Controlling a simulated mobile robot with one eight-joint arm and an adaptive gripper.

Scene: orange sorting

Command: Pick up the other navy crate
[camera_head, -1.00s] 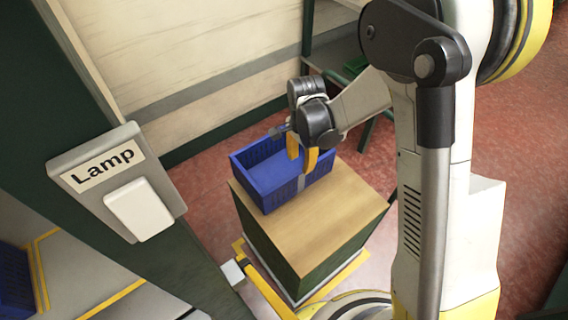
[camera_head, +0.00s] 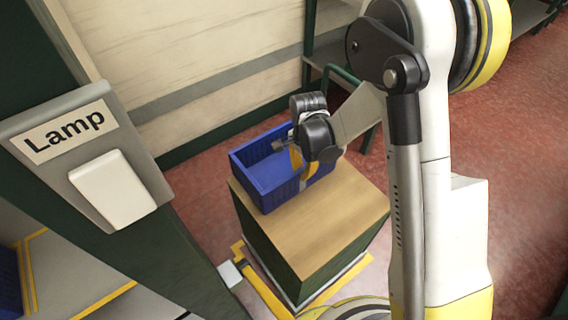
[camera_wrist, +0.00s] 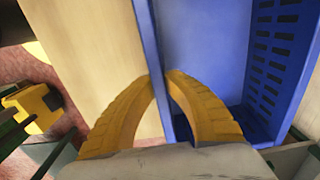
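A navy crate (camera_head: 275,197) stands on a wood-topped block (camera_head: 330,215) in the head view. It looks empty, with slotted walls. My gripper (camera_head: 301,172) is at its right part, by the near wall. In the wrist view the crate's wall (camera_wrist: 150,35) runs between the yellow fingertips of my gripper (camera_wrist: 161,77). One finger is outside the wall and one inside, with tips close against it, so the gripper looks shut on it. The crate rests on the block. Part of another navy crate (camera_head: 9,283) shows at the left edge of the head view.
A grey panel with a white switch, labelled "Lamp" (camera_head: 85,150), is on a dark green post at left. A green-framed rack (camera_head: 335,75) stands behind. Yellow lines mark the floor at left. Red floor (camera_head: 500,130) is clear at right.

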